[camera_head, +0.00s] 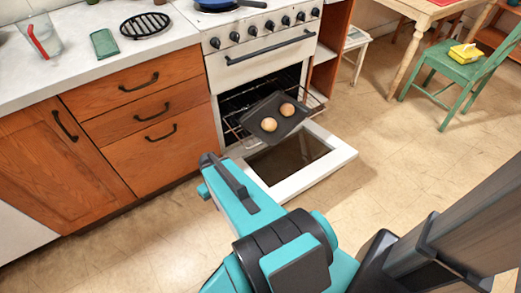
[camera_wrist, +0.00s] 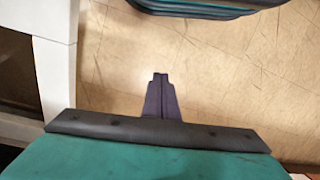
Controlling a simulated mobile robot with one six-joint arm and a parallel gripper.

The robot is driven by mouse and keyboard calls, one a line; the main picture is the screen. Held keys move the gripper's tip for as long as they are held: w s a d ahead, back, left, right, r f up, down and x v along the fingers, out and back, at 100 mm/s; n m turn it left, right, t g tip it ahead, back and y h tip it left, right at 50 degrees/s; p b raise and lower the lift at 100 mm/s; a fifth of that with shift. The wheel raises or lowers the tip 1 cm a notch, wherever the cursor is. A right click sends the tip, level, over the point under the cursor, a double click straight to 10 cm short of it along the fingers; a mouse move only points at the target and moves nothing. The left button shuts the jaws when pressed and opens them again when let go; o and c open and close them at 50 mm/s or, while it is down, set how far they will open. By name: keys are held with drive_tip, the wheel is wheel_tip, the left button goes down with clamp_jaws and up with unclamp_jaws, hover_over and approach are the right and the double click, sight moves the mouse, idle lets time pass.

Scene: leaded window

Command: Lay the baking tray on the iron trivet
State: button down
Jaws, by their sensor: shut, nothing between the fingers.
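The baking tray (camera_head: 265,109) is dark and flat, with two round buns (camera_head: 269,124) on it. It lies on a wire rack at the mouth of the open oven, partly out over the lowered door. The iron trivet (camera_head: 145,25) is black, oval and slatted. It lies bare on the pale counter left of the stove. My gripper (camera_wrist: 160,76) is shut and empty above the floor in the wrist view, with the oven door at its left. The tray is not in the wrist view.
The open oven door (camera_head: 341,154) juts low over the floor. A blue pan (camera_head: 216,5) sits on the stove. A green folded cloth (camera_head: 104,43) and a glass with a red stick (camera_head: 40,36) are on the counter near the trivet. A green chair (camera_head: 463,66) stands at right.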

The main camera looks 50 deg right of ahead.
drive_tip(key=s+a+f+n+g+h, duration=0.1)
drive_tip(key=s+a+f+g, duration=0.2)
drive_tip(key=s+a+f, duration=0.3)
drive_tip(key=s+a, duration=0.5)
drive_tip(key=a, duration=0.1)
drive_tip(key=shift+s+a+n+h, duration=0.3)
drive_tip(key=shift+s+a, duration=0.05)
drive_tip(key=shift+a, duration=0.05)
drive_tip(key=shift+s, duration=0.1)
